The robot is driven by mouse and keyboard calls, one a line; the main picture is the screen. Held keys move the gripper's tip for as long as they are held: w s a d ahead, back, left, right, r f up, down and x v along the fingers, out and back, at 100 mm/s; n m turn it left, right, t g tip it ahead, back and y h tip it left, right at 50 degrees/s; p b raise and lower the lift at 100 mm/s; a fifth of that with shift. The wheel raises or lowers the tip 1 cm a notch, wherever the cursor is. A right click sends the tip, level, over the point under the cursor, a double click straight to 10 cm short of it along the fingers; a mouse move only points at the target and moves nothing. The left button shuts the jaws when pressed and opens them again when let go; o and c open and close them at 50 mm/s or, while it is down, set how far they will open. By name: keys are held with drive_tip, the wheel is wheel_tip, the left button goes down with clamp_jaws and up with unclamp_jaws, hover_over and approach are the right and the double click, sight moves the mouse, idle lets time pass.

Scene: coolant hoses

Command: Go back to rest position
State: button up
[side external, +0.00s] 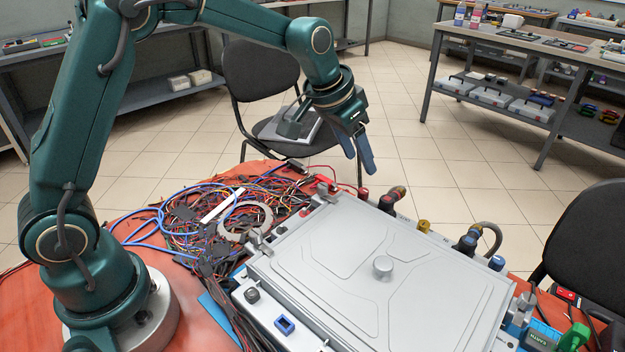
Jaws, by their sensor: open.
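My gripper (362,165) hangs above the back edge of a grey metal case (340,245), fingers pointing down. It is open, and I see nothing held between its fingers. The case has a closed lid with a round knob (383,267) in the middle. Along its back and right edge are hose fittings: a red and black one (392,200), a yellow one (423,227), and a dark curved hose (488,236) by a blue-collared connector. The fingertips look apart from the fittings, though the exact height is hard to judge.
A tangle of coloured wires (205,220) covers the orange table (135,168) left of the case. Connectors and tools crowd the right corner near a green plug (573,338). Black chairs (258,75) stand behind and at right. The air above the lid is clear.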

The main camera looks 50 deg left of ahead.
drive_tip(key=s+a+r+t, duration=0.1)
drive_tip(key=s+r+t, duration=0.1)
drive_tip(key=s+r, duration=0.9)
drive_tip(key=s+f+n, duration=0.1)
drive_tip(key=s+f, duration=0.2)
drive_tip(key=s, duration=0.4)
drive_tip(key=s+a+f+g, duration=0.1)
drive_tip(key=s+f, duration=0.3)
drive_tip(key=s, duration=0.2)
drive_tip(key=shift+s+n+g+y, duration=0.3)
drive_tip(key=shift+s+n+y, duration=0.05)
drive_tip(key=shift+n+y, duration=0.05)
drive_tip(key=shift+f, duration=0.1)
